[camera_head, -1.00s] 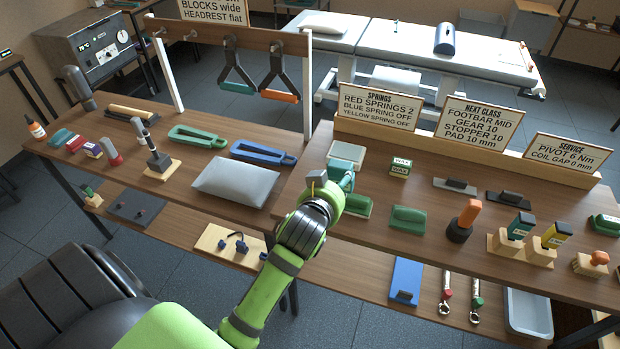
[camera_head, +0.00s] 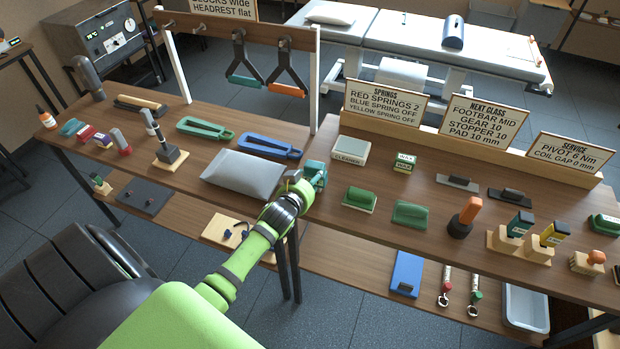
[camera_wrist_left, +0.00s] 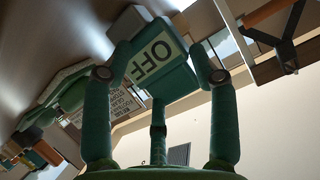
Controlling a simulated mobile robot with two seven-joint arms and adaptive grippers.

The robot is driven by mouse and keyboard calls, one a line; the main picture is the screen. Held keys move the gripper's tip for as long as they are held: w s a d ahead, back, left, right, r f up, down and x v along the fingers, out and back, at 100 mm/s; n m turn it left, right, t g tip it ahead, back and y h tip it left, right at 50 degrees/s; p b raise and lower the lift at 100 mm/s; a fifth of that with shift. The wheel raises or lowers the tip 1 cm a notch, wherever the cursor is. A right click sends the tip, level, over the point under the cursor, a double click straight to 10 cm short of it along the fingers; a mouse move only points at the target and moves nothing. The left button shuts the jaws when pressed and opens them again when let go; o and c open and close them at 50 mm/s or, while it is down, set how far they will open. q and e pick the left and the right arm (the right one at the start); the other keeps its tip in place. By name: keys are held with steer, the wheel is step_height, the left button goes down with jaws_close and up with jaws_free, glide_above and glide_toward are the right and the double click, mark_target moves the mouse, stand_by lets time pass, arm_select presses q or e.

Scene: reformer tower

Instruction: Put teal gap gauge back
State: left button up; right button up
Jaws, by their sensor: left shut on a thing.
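My left gripper (camera_head: 310,180) is shut on a teal block (camera_head: 317,168), held over the front edge of the bench, right of the grey cushion. In the left wrist view, the fingers of this gripper (camera_wrist_left: 162,58) grip the teal block (camera_wrist_left: 174,83) from both sides. Its white label reads OFF, tilted and upside down. I cannot tell for sure that it is the gap gauge. Another small teal block (camera_head: 70,128) lies at the bench's left end. My right gripper is not in view.
The grey cushion (camera_head: 243,175) lies left of the gripper. A CLEANER box (camera_head: 350,151) and two green blocks, one here (camera_head: 360,198) and one here (camera_head: 411,213), stand to the right. Behind are a blue loop tool (camera_head: 267,146) and a rack post (camera_head: 314,85).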

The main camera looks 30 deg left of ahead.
arm_select(q)
steer(key=shift+f, duration=0.1)
steer(key=o, duration=1.3)
steer(key=shift+r, duration=0.2)
steer(key=shift+s+d, duration=0.1)
steer(key=shift+s, duration=0.15)
steer(key=b+v, duration=0.1)
steer(key=v, duration=1)
steer(key=shift+s+r, duration=0.1)
steer(key=shift+s, duration=0.15)
